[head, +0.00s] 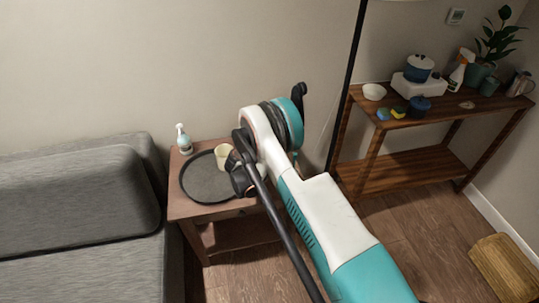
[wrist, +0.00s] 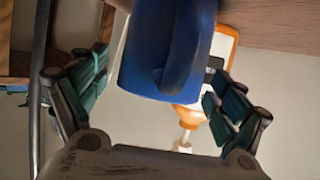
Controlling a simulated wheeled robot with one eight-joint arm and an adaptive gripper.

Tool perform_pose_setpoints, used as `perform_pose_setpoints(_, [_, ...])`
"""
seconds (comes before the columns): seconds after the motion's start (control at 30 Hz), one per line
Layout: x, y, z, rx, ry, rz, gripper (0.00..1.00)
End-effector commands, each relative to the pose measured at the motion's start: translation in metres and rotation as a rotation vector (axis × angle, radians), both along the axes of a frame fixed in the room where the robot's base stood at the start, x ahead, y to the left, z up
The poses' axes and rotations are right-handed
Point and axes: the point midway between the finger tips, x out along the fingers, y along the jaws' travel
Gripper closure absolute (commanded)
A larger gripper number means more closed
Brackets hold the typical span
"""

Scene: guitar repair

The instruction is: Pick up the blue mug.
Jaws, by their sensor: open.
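The blue mug (wrist: 150,55) fills the upper middle of the wrist view, which looks turned upside down. Its handle faces the camera. My gripper (wrist: 156,85) is open, with one finger on each side of the mug. The left finger is apart from the mug. The right fingertip is very close to it, and I cannot tell if they touch. In the head view I cannot make out the blue mug, and my arm covers part of the scene.
A white and orange object (wrist: 188,113) is behind the mug. A wooden rack (head: 455,108) with pots stands right; a grey sofa (head: 75,200) stands left.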

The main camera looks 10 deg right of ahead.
Motion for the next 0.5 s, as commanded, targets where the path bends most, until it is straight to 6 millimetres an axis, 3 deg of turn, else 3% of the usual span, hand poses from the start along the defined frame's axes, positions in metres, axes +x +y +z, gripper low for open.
perform_pose_setpoints(0.17, [0.0,0.0001,0.0011,0.0,0.0,0.0,0.1])
perform_pose_setpoints(0.4, [-0.0001,0.0001,0.001,0.0,0.0,0.0,0.65])
perform_pose_setpoints(0.5, [0.0001,0.0001,0.0016,-0.001,0.0,0.0,0.8])
